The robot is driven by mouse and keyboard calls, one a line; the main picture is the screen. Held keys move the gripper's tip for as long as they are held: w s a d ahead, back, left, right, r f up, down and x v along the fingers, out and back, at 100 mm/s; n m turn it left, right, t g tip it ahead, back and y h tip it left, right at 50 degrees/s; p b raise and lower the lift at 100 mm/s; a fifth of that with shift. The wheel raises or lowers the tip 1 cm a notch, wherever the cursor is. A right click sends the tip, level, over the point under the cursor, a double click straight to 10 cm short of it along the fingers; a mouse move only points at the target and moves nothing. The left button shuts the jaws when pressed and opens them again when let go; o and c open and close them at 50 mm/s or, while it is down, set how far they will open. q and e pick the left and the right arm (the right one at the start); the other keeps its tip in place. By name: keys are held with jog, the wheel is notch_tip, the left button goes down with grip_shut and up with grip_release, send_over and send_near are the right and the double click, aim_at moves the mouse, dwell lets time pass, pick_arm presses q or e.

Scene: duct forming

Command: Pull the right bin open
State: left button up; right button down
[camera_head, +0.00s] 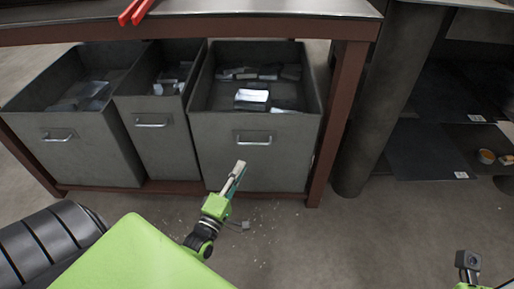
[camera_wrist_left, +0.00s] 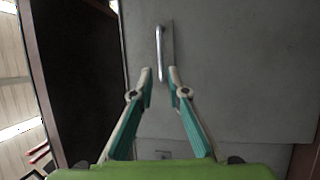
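The right bin (camera_head: 222,150) is a grey metal box under the table, with a metal handle (camera_head: 253,138) on its front face. It holds several metal pieces. My left gripper (camera_head: 239,168) is in front of this face, with its fingertips just below the handle in the head view.
Two more grey bins, the middle one (camera_head: 165,150) and the left one (camera_head: 85,155), stand to the left. A brown table leg (camera_head: 338,125) is close to the right of the right bin. Red-handled tools (camera_head: 136,10) lie on the tabletop.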

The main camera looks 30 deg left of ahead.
aim_at(254, 144)
pick_arm(q)
jog(key=b+x, duration=0.3)
jog(key=x, duration=0.8)
jog(key=shift+w, duration=0.35)
jog(key=shift+c, duration=0.3)
grip_shut()
